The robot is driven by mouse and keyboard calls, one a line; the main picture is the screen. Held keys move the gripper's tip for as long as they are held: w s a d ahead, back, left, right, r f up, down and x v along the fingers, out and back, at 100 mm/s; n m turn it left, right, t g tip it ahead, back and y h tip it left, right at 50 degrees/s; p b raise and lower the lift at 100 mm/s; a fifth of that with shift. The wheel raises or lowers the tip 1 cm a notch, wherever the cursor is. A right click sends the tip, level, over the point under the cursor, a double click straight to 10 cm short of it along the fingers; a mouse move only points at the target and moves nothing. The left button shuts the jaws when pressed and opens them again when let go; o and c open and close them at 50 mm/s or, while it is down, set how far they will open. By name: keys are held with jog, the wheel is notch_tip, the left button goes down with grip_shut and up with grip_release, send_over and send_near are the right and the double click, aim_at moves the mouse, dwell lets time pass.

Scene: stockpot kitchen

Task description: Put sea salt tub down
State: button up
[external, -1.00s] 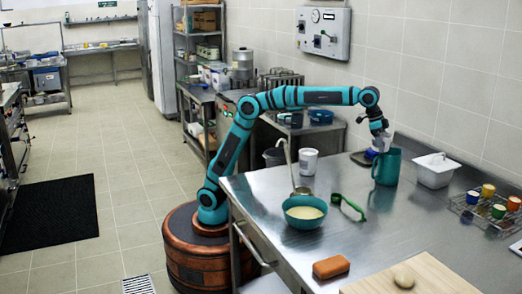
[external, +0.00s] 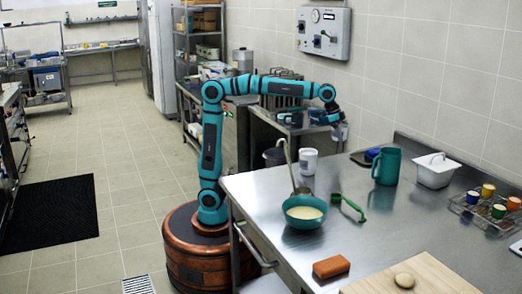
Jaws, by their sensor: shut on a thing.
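My gripper (external: 335,119) is at the end of the raised arm, above the back left edge of the steel table (external: 400,230). It is shut on a small pale tub (external: 341,132), which I take to be the sea salt tub. The gripper partly hides it, and no label can be read. The tub hangs in the air, clear of the tabletop. Another white tub (external: 308,162) stands upright on the table, lower left of the gripper.
A teal jug (external: 386,167) stands beside a dark flat item with a blue top (external: 372,154).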

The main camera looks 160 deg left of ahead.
aim_at(341, 165)
notch_tip(341, 165, down, 13)
jog(key=shift+w+f, duration=0.1)
dwell(0.6)
jog(key=shift+f, duration=0.1)
jog(key=o, duration=1.1)
jog(key=v, duration=1.2)
jog(key=shift+a, duration=0.1)
